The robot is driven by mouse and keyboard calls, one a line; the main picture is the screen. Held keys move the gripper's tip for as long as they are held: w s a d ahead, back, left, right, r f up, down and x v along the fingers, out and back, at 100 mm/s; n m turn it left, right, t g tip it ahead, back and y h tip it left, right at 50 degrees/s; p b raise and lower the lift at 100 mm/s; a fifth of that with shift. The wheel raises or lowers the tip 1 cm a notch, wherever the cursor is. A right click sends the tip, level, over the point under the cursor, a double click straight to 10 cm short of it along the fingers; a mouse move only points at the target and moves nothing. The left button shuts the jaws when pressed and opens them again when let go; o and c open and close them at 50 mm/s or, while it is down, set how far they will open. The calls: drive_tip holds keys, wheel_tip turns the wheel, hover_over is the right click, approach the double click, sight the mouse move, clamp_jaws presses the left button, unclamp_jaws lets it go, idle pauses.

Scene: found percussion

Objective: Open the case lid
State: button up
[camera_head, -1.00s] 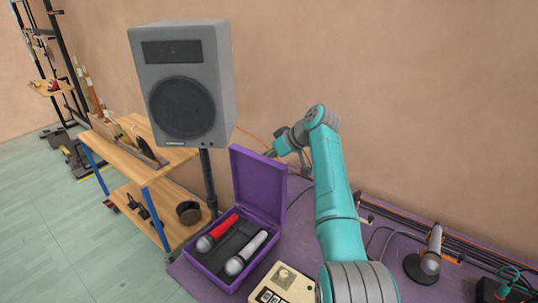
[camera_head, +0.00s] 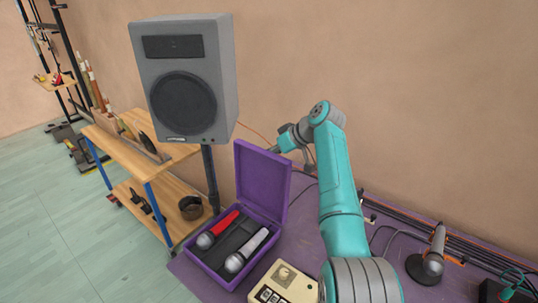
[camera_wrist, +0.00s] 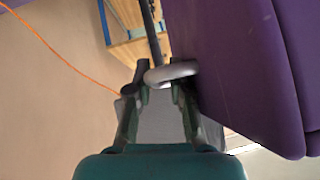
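The purple case (camera_head: 213,275) stands on the purple table with its lid (camera_head: 262,185) raised, roughly upright at the back. Inside lie a red microphone (camera_head: 225,223) and a silver-white microphone (camera_head: 249,248) on dark lining. My gripper (camera_head: 276,149) is beside the lid's upper right edge, partly behind it. In the wrist view, the lid's purple panel (camera_wrist: 235,60) fills the right, close to my fingers (camera_wrist: 161,82).
A grey speaker (camera_head: 185,80) on a black pole stands left of the lid. A wooden workbench (camera_head: 120,150) is further left. A cream box (camera_head: 285,283) sits right of the case. A microphone on a round stand (camera_head: 434,255) is at the right. The wall is behind.

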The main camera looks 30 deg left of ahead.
drive_tip(key=s+v, duration=0.1)
drive_tip(key=v, duration=1)
drive_tip(key=shift+w+d+r, duration=0.3)
drive_tip(key=shift+w+r, duration=0.05)
drive_tip(key=shift+w, duration=0.15)
